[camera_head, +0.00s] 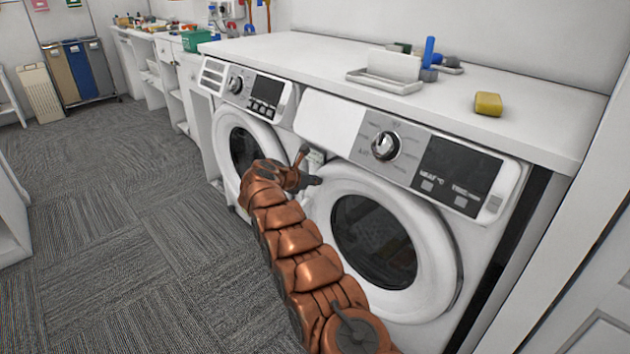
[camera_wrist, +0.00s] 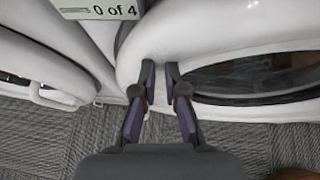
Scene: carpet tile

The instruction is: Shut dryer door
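The near white front-loading machine, which looks like the dryer (camera_head: 470,255), has a round white door (camera_head: 430,250) with a dark window. The door sits close against the front; I cannot tell whether it is fully shut. My gripper (camera_head: 309,167) is at the door's upper left edge, below the control panel. In the wrist view my gripper (camera_wrist: 160,76) has its two fingers apart with a narrow gap, and white door rim (camera_wrist: 225,42) shows around the tips. Nothing is clearly held, and contact with the rim cannot be told.
A second front-loading machine (camera_head: 233,120) stands to the left. The white counter (camera_head: 450,105) above carries a white tray (camera_head: 383,82), a blue item (camera_head: 428,52) and a yellow sponge (camera_head: 488,103). Grey carpet (camera_head: 120,230) is clear at left. A white panel (camera_head: 595,260) stands close at right.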

